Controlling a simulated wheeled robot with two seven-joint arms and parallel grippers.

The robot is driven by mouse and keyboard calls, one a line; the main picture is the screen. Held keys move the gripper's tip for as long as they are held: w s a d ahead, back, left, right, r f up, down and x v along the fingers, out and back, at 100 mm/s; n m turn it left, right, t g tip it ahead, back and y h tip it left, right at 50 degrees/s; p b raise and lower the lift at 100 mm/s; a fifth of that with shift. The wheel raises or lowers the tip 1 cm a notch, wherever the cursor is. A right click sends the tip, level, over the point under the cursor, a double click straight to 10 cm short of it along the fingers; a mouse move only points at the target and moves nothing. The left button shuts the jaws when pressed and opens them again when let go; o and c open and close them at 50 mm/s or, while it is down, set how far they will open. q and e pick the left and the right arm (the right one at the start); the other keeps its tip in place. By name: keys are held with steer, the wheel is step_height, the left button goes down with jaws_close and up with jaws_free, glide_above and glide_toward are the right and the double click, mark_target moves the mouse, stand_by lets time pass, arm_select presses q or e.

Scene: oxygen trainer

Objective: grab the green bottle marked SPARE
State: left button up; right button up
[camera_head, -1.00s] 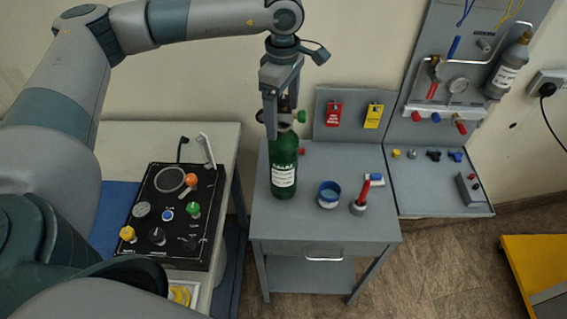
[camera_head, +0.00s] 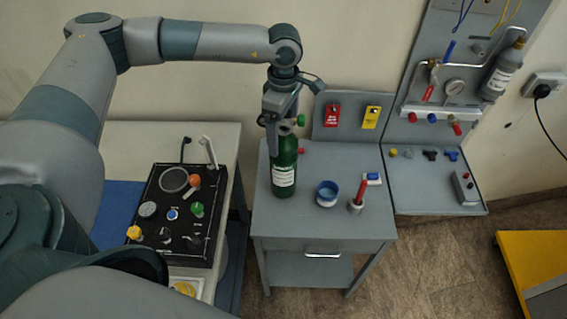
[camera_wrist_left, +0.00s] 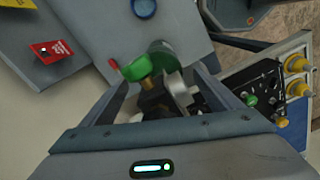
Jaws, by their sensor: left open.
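The green bottle (camera_head: 284,178) with a white label stands upright on the small grey cart, near its left back. The label's print is too small to read in the head view now. Its valve top with a green knob (camera_head: 301,120) shows at my left gripper. My left gripper (camera_head: 272,135) points down over the bottle's neck and is open. In the left wrist view the green knob (camera_wrist_left: 138,68) and dark valve lie between the two spread fingers, and the bottle's green shoulder (camera_wrist_left: 162,50) shows beyond. Whether a finger touches the valve cannot be told. My right gripper is out of view.
The cart top (camera_head: 300,222) also holds a blue-rimmed cup (camera_head: 328,193) and a red-handled tool (camera_head: 361,191). Red (camera_head: 332,115) and yellow (camera_head: 371,117) tags hang on the back panel. A black control box (camera_head: 172,214) stands left. A grey cylinder (camera_head: 503,72) is on the right board.

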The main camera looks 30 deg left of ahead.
arm_select(q)
steer(key=shift+f, duration=0.2)
stand_by(0.3)
steer(key=c, duration=1.9)
steer(key=shift+w+r, duration=0.15)
steer(key=shift+c, duration=1.2)
steer(key=shift+r, duration=0.2)
